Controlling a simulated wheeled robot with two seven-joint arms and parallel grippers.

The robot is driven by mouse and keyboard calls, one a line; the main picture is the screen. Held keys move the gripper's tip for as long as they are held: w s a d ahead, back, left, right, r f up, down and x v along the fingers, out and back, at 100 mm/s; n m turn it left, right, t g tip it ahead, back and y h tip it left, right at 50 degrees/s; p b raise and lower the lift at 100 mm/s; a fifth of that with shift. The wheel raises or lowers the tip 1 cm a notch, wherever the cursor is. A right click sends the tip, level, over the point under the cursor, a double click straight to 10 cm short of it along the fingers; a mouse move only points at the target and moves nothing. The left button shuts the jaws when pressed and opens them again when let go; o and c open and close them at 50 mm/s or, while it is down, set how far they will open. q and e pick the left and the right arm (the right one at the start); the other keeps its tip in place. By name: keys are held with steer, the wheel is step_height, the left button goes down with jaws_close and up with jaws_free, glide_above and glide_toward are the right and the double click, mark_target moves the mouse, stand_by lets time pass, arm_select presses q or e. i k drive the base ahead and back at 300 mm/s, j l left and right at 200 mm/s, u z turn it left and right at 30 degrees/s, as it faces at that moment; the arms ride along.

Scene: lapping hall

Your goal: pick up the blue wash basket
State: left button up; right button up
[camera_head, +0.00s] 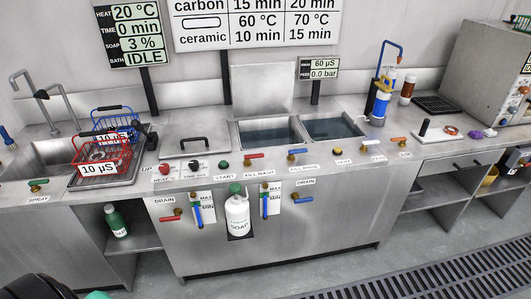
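The blue wash basket (116,119) is a wire basket with raised blue wires. It stands on the metal counter at the left, behind a red wire basket (101,153). The red basket hides its lower front, and its white label is only partly readable. The red basket carries a label reading 10 µS and sits on a shallow tray (82,184). Neither of my grippers shows. A dark rounded shape at the bottom left corner may be part of my own body.
A sink with taps (45,92) lies left of the baskets. A dark handled object (149,136) stands close on their right. A lidded bath (194,141) and two open water-filled baths (268,132) follow. Knobs and valves line the counter's front edge. The floor ahead is clear.

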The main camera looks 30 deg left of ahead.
mark_target(122, 133)
steer(key=u, duration=1.95)
